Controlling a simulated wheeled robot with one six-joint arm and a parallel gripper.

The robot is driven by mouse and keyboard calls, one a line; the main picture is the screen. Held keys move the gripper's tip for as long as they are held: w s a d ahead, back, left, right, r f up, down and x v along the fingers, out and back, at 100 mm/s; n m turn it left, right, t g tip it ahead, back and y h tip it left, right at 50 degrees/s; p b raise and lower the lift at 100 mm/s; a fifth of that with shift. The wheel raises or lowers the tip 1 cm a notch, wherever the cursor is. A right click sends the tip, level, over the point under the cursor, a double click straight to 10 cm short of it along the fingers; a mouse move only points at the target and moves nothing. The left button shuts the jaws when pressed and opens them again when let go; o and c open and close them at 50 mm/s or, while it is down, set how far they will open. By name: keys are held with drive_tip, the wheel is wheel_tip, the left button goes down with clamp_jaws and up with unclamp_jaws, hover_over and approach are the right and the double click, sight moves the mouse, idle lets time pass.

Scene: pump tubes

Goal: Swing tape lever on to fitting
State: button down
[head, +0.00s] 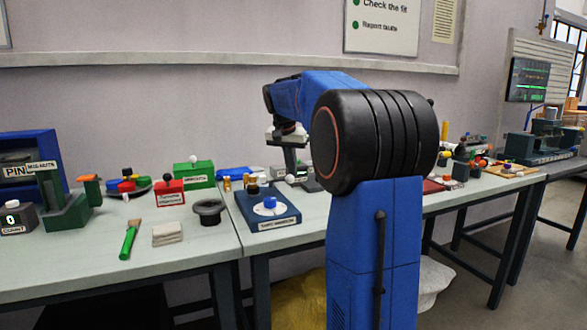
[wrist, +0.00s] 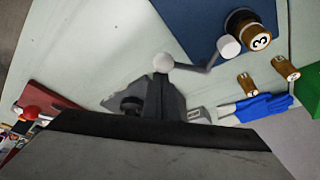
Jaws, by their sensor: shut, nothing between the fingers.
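The tape lever shows in the wrist view as a thin grey arm (wrist: 196,67) with a white ball knob (wrist: 163,62) at one end and a white cylinder (wrist: 229,46) at the other. The cylinder is beside a brown fitting (wrist: 243,28) with a black collar and a round "3" label. They are at the navy base plate (wrist: 195,20), also seen in the head view (head: 285,217). My gripper (wrist: 161,80) is shut and empty, its tips close to the knob. I cannot tell whether they touch. In the head view my gripper (head: 291,165) is partly hidden and small.
Two small brass cylinders (wrist: 245,84) (wrist: 285,68) and a blue cloth-like item (wrist: 255,108) lie near the plate. A green box (head: 194,175), a red box (head: 170,193) and a dark round cup (head: 209,211) stand to the left. A red item (wrist: 45,110) lies opposite.

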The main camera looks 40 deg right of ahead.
drive_tip(key=shift+s+a, duration=0.15)
drive_tip(key=shift+a, duration=0.3)
idle(0.4)
